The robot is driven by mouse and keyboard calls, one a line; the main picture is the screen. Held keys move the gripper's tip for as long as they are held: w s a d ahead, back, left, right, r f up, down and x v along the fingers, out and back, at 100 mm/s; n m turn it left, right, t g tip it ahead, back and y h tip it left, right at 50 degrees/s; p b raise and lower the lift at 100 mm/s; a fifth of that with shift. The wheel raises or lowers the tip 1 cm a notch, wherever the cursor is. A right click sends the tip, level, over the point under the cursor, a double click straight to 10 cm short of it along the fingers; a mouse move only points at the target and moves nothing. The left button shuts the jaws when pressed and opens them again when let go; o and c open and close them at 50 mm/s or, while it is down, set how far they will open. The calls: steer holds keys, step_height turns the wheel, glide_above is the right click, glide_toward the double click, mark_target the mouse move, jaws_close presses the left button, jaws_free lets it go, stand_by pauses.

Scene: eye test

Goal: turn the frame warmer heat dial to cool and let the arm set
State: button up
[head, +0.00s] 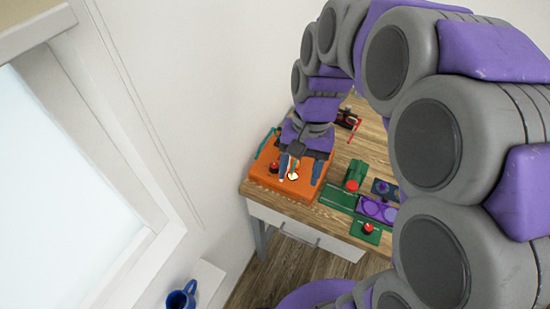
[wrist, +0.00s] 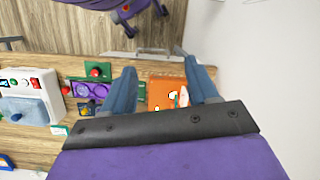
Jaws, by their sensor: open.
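An orange box (head: 264,178), apparently the frame warmer, sits at the near left corner of the wooden table. A small white round part with an orange mark, perhaps the heat dial (head: 293,177), shows on its top. My gripper (head: 300,181) is over the box, its two blue-grey fingers spread on either side of this part. In the wrist view, my gripper (wrist: 160,68) is open with the orange box (wrist: 158,90) showing between the fingers. The white part (wrist: 183,97) is near the right finger. Contact and the dial's setting cannot be told.
On the wooden table (head: 326,215), a green device (head: 345,192) and a purple tray (head: 377,209) stand right of the box. A red button on a green base (head: 368,228) is near the front edge. A white wall is close on the left.

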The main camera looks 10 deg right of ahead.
steer(key=w+f+m+y, duration=0.15)
steer(key=w+m, duration=0.25)
steer(key=w, duration=1)
steer(key=m, duration=0.5)
glide_toward(275, 165)
steer(key=shift+y, duration=0.45)
steer(key=x, duration=0.3)
steer(key=b+x, duration=0.1)
steer(key=x, duration=0.4)
steer(key=shift+d+f+b, duration=0.2)
steer(key=shift+f+b, duration=0.15)
steer(key=shift+f, duration=0.15)
steer(key=shift+c, duration=0.2)
steer(key=shift+s, duration=0.1)
steer(key=c, duration=1)
steer(key=shift+n, duration=0.4)
